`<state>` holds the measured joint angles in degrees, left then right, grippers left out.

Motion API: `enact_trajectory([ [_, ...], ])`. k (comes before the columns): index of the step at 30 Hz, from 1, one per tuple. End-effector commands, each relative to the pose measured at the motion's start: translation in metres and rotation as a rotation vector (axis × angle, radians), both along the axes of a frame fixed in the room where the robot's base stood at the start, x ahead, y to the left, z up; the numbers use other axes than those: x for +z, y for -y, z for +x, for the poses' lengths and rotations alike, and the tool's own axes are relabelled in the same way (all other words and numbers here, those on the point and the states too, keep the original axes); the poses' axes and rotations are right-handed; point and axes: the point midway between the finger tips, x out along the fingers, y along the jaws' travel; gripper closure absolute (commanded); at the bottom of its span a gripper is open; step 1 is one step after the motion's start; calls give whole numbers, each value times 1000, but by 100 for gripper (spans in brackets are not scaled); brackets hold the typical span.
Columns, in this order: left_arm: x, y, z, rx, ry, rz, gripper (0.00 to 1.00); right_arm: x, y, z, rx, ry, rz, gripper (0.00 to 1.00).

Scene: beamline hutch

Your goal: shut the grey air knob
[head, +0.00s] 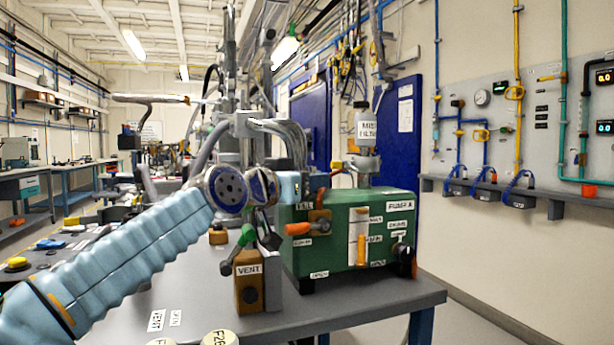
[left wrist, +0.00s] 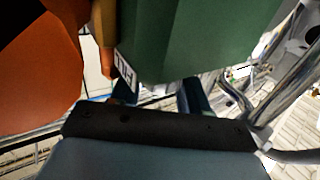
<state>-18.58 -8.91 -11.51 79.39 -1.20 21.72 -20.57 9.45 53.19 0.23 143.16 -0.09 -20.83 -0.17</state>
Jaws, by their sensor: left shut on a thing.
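My left gripper (head: 312,184) reaches in from the left to the upper left corner of the green box (head: 344,256). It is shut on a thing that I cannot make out. In the left wrist view its two blue fingers (left wrist: 158,95) stand apart, and their tips go out of sight behind the green box (left wrist: 195,35). I cannot pick out the grey air knob for sure in either view; the hand or the box may hide it. A FILL label (left wrist: 125,72) is close to the fingers. My right gripper is not in view.
An orange handle (head: 297,229) sticks out of the box front, and orange fills the left of the wrist view (left wrist: 35,75). A VENT block (head: 249,283) with a green-tipped lever (head: 240,247) stands left of the box.

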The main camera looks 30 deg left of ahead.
Motion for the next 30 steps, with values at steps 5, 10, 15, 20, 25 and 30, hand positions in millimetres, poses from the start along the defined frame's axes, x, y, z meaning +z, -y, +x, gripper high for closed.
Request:
enact_trajectory([
  [5, 0, -1, 0, -5, -1, 0, 85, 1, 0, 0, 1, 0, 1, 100],
  [10, -1, -1, 0, -5, -2, 0, 85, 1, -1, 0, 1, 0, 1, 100],
  [15, -1, 0, 0, -5, -2, 0, 43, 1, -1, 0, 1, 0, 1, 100],
  [20, -1, 0, 0, -6, -2, 0, 37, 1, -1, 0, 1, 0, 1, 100],
  [25, 0, 0, 0, -6, -2, 0, 37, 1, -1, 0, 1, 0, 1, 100],
  [30, 20, 0, 0, -6, 0, -1, 37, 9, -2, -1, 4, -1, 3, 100],
])
